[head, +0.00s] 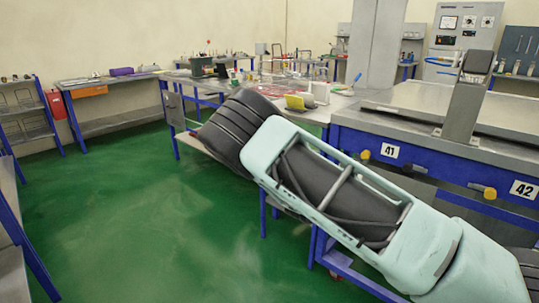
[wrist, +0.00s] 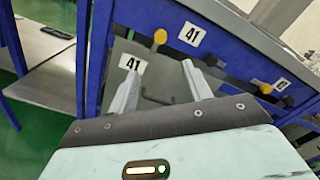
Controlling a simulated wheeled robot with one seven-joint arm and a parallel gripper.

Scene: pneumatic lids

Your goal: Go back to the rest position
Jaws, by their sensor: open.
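My gripper (wrist: 160,88) shows in the wrist view with two grey fingers spread apart. Nothing is between them. Behind the fingers is the front of a blue bench (wrist: 222,52) with a "41" label, a yellow knob (wrist: 160,37) and a second "41" label on a grey panel (wrist: 132,64). I cannot tell the exact gap to the bench. In the head view, my pale green arm crosses from the lower right to the centre, and the gripper is hidden. The blue bench (head: 430,160) there carries labels "41" and "42".
A grey post with a dark block (head: 468,98) stands on the bench. A worktable with tools and a yellow item (head: 294,102) lies behind my arm. Shelves (head: 25,115) stand at the left. The green floor (head: 150,220) is clear at centre left.

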